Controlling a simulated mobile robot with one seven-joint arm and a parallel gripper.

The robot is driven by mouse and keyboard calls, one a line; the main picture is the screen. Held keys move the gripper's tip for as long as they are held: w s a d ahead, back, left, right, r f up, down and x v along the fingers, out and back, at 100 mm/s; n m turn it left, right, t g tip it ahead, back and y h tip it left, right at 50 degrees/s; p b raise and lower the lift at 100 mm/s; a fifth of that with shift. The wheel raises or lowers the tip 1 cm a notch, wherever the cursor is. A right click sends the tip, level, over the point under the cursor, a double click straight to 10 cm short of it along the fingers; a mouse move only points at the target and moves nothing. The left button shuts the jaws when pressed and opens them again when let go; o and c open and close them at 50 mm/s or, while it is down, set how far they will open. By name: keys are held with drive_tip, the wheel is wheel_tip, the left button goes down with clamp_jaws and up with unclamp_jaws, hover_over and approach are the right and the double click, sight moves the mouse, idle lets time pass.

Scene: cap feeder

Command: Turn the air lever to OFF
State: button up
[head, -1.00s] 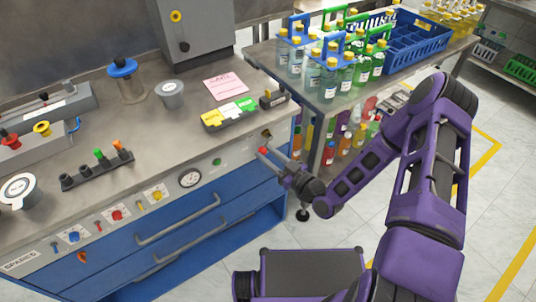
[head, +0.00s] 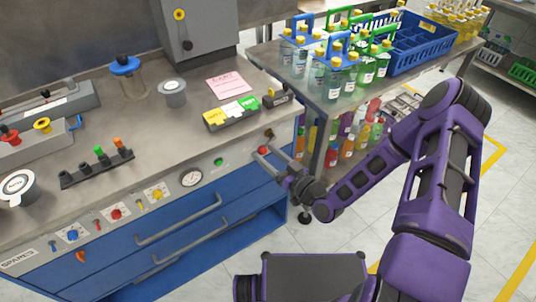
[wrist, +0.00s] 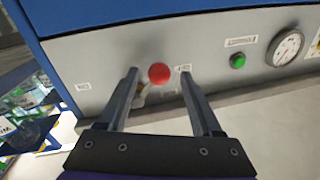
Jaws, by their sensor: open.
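The air lever shows as a red ball knob (wrist: 159,73) on the front panel in the wrist view, with a brass-coloured part partly hidden behind it. In the head view the knob (head: 262,149) is at the right end of the panel, just below a brass fitting (head: 268,133). My gripper (head: 270,160) is open at the panel. In the wrist view my two fingers (wrist: 160,76) stand either side of the knob, with gaps on both sides. Small labels (wrist: 185,68) flank the lever; their text is too small to read.
A green button (wrist: 238,61) and a gauge (wrist: 286,47) sit beside the lever on the panel. Blue drawers with grey handles (head: 180,218) lie below. A table with bottle carriers (head: 335,75) stands to the right, near my arm.

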drive_tip(key=shift+s+d, duration=0.1)
drive_tip(key=v, duration=1.7)
